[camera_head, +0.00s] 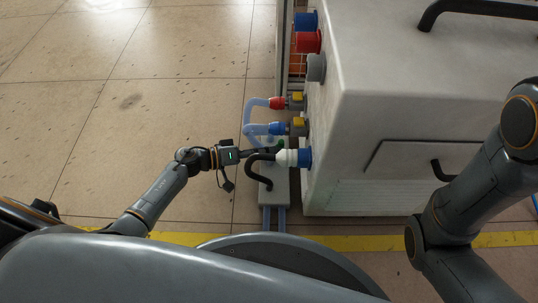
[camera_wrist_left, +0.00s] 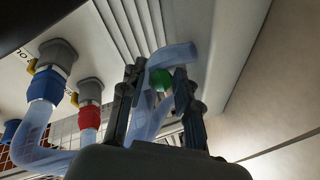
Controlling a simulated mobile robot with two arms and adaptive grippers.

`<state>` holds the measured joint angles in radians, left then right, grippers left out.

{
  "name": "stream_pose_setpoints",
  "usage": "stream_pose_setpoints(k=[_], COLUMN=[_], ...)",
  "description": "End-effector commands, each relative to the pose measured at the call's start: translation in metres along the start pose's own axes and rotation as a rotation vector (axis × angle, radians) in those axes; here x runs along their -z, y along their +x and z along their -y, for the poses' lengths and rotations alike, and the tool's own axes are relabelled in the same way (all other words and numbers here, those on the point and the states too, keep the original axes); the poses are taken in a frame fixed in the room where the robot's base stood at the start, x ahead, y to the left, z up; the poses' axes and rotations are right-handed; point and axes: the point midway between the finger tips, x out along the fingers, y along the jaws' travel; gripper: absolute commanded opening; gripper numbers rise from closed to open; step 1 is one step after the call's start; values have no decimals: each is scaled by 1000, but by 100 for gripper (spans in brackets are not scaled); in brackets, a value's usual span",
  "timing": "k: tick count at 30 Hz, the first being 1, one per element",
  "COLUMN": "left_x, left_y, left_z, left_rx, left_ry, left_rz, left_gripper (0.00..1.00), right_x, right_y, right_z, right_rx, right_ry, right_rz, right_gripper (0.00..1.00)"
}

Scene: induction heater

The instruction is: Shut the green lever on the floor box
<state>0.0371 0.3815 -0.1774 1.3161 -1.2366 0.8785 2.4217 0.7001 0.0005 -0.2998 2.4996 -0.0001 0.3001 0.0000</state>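The green lever shows as a rounded green knob (camera_wrist_left: 149,101) between the two fingers of my left gripper in the left wrist view. The fingers stand apart, with visible room around the knob, and partly hide it. I cannot tell whether they touch it. In the head view my left gripper (camera_head: 246,156) reaches in from the left over the grey floor box (camera_head: 274,192), beside the white machine. The gripper and hoses hide most of the lever there. My right arm shows at the right, but its gripper is out of view.
Translucent blue hoses (camera_head: 250,113) run from the red and blue connectors on the white machine (camera_head: 420,60) close to my left gripper. The tiled floor to the left is clear.

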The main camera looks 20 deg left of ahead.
Motion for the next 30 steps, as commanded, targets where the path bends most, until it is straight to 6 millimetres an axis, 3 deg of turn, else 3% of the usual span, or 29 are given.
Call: stream_pose_setpoints(k=[4,14,19,30], left_x=[0,1,0,1], left_y=[12,15,14,14], left_z=[1,-1,0,0], left_rx=[-1,0,0,2], left_ry=[0,0,0,-1], left_rz=[-1,0,0,-2], left_gripper=[32,32,0,0], right_x=[3,3,4,3], right_y=[-9,-9,-9,-8], right_z=[2,2,2,2], right_rx=[0,0,0,-1], right_ry=[0,1,1,1], right_rz=[0,-1,-1,-1], right_gripper=[40,40,40,40])
